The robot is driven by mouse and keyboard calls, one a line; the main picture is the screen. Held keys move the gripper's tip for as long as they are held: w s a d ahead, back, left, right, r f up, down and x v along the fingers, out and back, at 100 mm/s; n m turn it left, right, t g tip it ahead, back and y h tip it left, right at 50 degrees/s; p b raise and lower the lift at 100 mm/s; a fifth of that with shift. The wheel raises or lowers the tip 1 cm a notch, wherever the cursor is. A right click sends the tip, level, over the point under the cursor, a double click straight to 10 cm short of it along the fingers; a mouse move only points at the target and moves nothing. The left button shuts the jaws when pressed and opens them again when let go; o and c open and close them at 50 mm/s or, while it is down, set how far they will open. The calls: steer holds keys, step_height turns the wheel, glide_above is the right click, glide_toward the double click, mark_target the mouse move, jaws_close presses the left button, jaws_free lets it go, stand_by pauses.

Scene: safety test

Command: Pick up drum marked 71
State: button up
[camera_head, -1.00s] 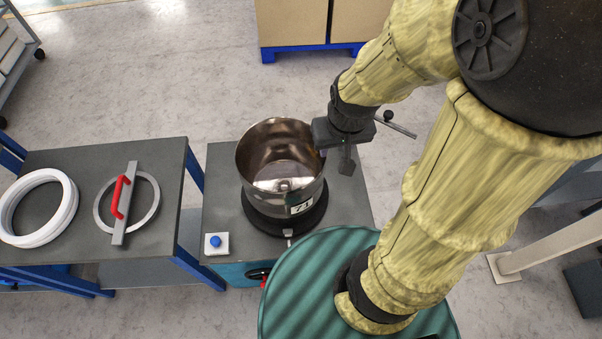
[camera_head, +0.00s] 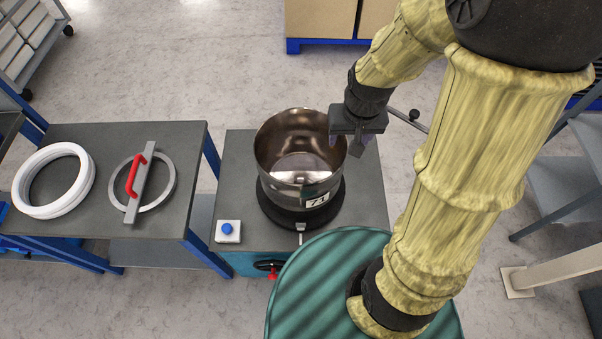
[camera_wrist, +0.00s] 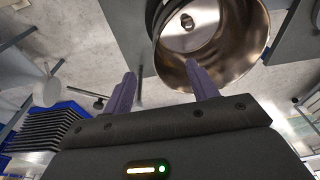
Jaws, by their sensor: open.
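The drum marked 71 (camera_head: 300,150) is an open, shiny metal pot with a white label on its lower front. It stands upright on a round black base (camera_head: 335,205) on a grey-topped bench. My gripper (camera_head: 357,148) is at the right side of its rim, pointing down. In the wrist view the two purple fingers (camera_wrist: 162,92) are apart with nothing held between them. The right finger overlaps the drum wall (camera_wrist: 235,70) in that view, and the left finger is outside the drum. I cannot tell whether a finger touches the drum.
A blue button box (camera_head: 228,232) sits at the bench's front left. A second table on the left holds white rings (camera_head: 27,190) and a metal ring with a red-handled bar (camera_head: 132,180). A cardboard-coloured cabinet (camera_head: 322,18) stands behind. Floor is free between them.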

steer(key=g+b, duration=0.2)
steer(key=b, duration=0.3)
glide_above(301, 176)
step_height(301, 176, down, 17)
steer(key=shift+s+a+r+p, duration=0.1)
steer(key=shift+s+r+p, duration=0.2)
steer(key=shift+s, duration=0.15)
steer(key=shift+f, duration=0.15)
step_height(301, 176, down, 11)
steer(key=shift+f, duration=0.55)
steer(key=f, duration=0.4)
steer(key=shift+w+f+p, duration=0.15)
steer(key=shift+w+p, duration=0.2)
steer(key=shift+w, duration=0.05)
steer(key=shift+f, duration=0.45)
steer(key=shift+s, duration=0.2)
